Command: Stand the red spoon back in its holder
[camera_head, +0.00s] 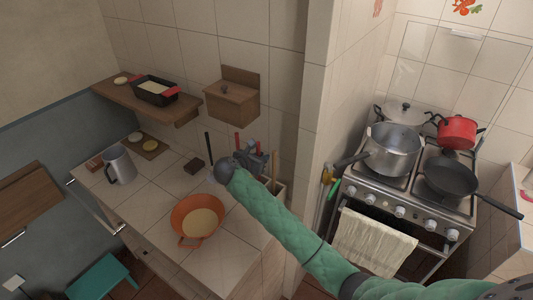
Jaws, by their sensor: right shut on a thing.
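My right arm reaches in from the lower right to the back of the tiled counter. My right gripper (256,158) is small in view and partly hidden by its own wrist; it is shut on the red spoon. A thin red handle (237,142) rises upright just behind the gripper, and a second bit of red shows beside it. The spoon's lower end is hidden. A pale holder (279,188) with a light wooden handle (274,165) standing in it is just right of the gripper, partly covered by my arm. My left gripper is out of view.
An orange pan (198,219) lies near the counter's front edge. A metal jug (119,165) stands at the left. A black-handled utensil (208,146) stands left of the gripper. A wooden box (232,99) hangs above. A wall divides the counter from the stove (405,207).

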